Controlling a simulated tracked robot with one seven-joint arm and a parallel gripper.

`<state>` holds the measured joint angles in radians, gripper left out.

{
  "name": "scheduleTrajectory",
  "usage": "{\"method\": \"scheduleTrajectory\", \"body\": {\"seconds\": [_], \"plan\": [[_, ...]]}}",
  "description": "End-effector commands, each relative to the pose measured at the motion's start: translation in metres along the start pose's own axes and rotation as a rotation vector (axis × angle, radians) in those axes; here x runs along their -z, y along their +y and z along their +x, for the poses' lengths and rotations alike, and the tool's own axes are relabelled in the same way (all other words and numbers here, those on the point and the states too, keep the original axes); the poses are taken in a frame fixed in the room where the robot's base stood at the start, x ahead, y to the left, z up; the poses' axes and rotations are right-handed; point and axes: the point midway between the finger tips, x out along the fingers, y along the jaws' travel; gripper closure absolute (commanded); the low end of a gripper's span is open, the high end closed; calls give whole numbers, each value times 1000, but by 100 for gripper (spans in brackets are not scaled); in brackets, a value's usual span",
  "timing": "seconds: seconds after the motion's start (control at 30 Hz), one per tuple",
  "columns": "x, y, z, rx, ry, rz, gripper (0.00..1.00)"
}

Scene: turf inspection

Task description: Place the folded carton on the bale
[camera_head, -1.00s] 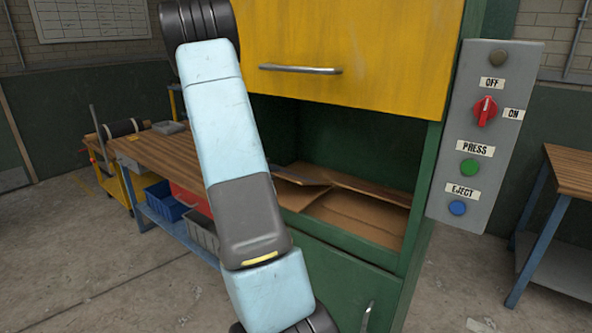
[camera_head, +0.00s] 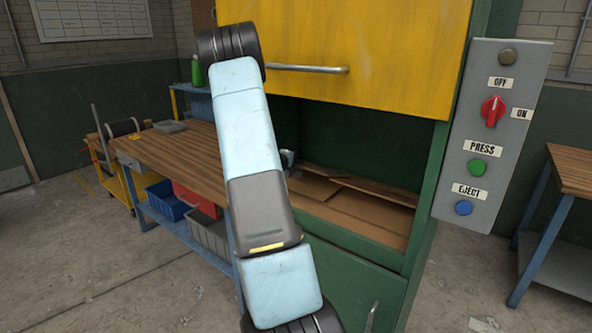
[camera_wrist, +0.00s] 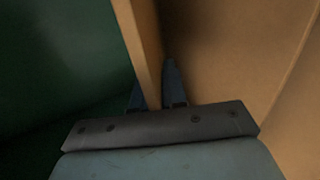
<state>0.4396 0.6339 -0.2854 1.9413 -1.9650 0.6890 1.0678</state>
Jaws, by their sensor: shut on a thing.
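In the wrist view my gripper (camera_wrist: 154,80) is shut on the folded carton (camera_wrist: 145,45), whose brown edge runs up between the two dark fingers. A wide brown cardboard face fills the right of that view; I cannot tell whether it is carton or bale. In the head view the bale (camera_head: 362,210) lies as brown cardboard inside the green press, under the raised yellow door. A thin cardboard sheet lies tilted along the bale's back. My arm crosses in front of the opening's left side and hides most of my gripper and the carton.
The green press (camera_head: 425,215) frames the opening, with the yellow door (camera_head: 370,50) above. A control box (camera_head: 490,135) with a red switch and buttons is on its right. A wooden workbench (camera_head: 175,155) stands left, another table (camera_head: 570,170) right. The concrete floor at left front is clear.

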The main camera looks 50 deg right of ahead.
Motion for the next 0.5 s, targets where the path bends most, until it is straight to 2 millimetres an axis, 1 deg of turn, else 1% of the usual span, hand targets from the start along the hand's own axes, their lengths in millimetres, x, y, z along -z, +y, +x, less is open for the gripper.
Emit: {"method": "scheduleTrajectory", "body": {"seconds": [0.03,0.1,0.4,0.43,0.5], "plan": [[0,-6,3,-1,-1,-1,100],[0,-10,5,-2,0,-1,100],[0,-12,6,-2,0,2,100],[0,-12,6,-2,-1,2,87],[0,-12,6,-2,-1,2,81]]}}
